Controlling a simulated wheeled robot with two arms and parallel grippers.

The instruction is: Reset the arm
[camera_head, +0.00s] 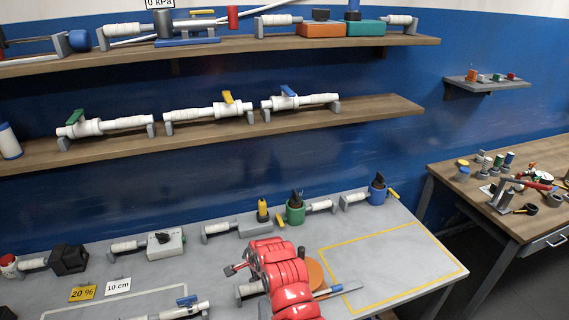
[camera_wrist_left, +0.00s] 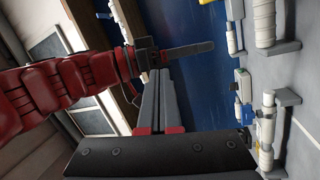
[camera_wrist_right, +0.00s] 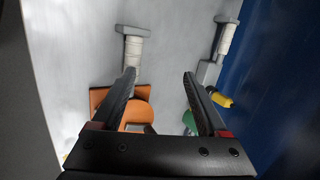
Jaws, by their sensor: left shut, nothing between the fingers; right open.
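In the left wrist view my left gripper (camera_wrist_left: 160,73) has its fingers together with nothing between them, pointing at the blue wall side. My right arm's red links show at its left, with a dark finger beyond. In the right wrist view my right gripper (camera_wrist_right: 159,73) is open and empty above the grey table. An orange part (camera_wrist_right: 138,115) lies beneath and between its fingers. In the head view a red arm (camera_head: 285,275) reaches over the table's front middle, partly covering an orange round part (camera_head: 315,273). I cannot clearly make out both grippers' fingertips there.
White tube pieces on stands, a green part (camera_head: 295,212) and a blue part (camera_head: 377,188) line the grey table's back. A yellow-outlined area (camera_head: 400,258) at right is bare. Two wooden shelves (camera_head: 360,107) cross the blue wall. A side table (camera_head: 450,180) holds small parts.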

